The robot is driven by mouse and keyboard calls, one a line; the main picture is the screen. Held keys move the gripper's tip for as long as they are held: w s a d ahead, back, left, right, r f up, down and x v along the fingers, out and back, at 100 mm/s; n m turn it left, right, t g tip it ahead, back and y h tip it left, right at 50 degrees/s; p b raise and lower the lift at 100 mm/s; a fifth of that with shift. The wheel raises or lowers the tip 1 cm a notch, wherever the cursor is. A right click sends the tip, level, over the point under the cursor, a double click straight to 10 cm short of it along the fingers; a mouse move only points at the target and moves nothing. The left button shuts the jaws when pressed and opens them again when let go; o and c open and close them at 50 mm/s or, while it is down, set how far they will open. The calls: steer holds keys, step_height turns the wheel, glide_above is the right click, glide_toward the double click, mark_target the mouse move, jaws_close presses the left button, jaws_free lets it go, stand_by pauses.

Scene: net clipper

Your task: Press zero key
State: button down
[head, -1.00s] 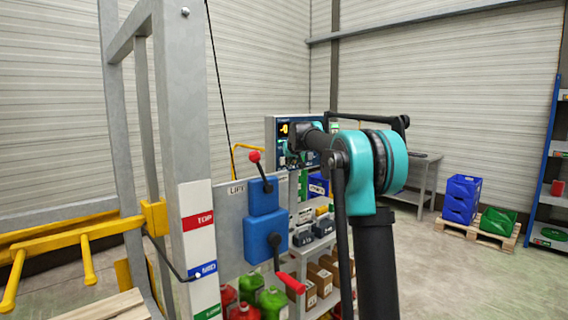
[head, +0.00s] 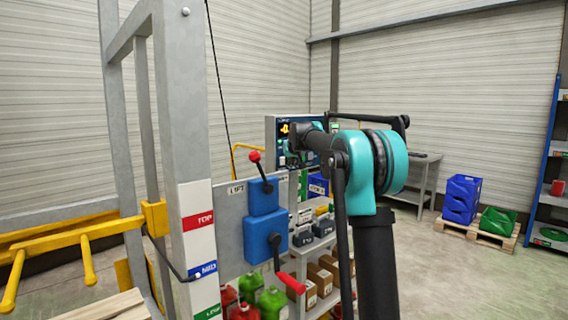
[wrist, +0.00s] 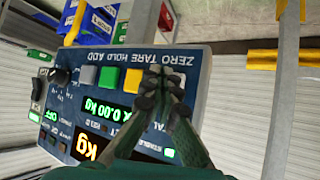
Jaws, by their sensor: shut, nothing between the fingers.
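A blue indicator panel (wrist: 75,108) fills much of the wrist view, upside down, with lit digits reading about 0.00 kg. Its key row carries the labels ZERO, TARE, HOLD and ADD. A grey key (wrist: 88,73), a green key (wrist: 109,77) and a yellow key (wrist: 132,80) show. My gripper (wrist: 160,73) is shut and empty, its tips over the key place by the ZERO label. The zero key is mostly hidden behind the fingers, and I cannot tell whether they touch it. In the head view the panel (head: 284,128) is partly behind my arm.
A lift post and blue lever boxes (head: 264,223) with red knobs stand left of my arm. A shelf with boxes and bottles is below the panel. A grey table (head: 425,180), blue crates (head: 461,198) on a pallet and open floor lie to the right.

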steer(key=shift+w+a, duration=0.1)
steer(key=shift+w+a, duration=0.15)
steer(key=shift+w, duration=0.1)
steer(key=shift+w+a, duration=0.25)
steer(key=shift+w, duration=0.05)
stand_by(1.0)
steer(key=shift+s+d, duration=0.1)
steer(key=shift+s, duration=0.05)
steer(key=shift+s+d, duration=0.4)
steer(key=shift+s, duration=0.1)
steer(key=shift+s, duration=0.1)
stand_by(0.3)
steer(key=s+d, duration=0.1)
steer(key=s, duration=0.1)
steer(key=s+d, duration=0.2)
stand_by(0.4)
stand_by(0.4)
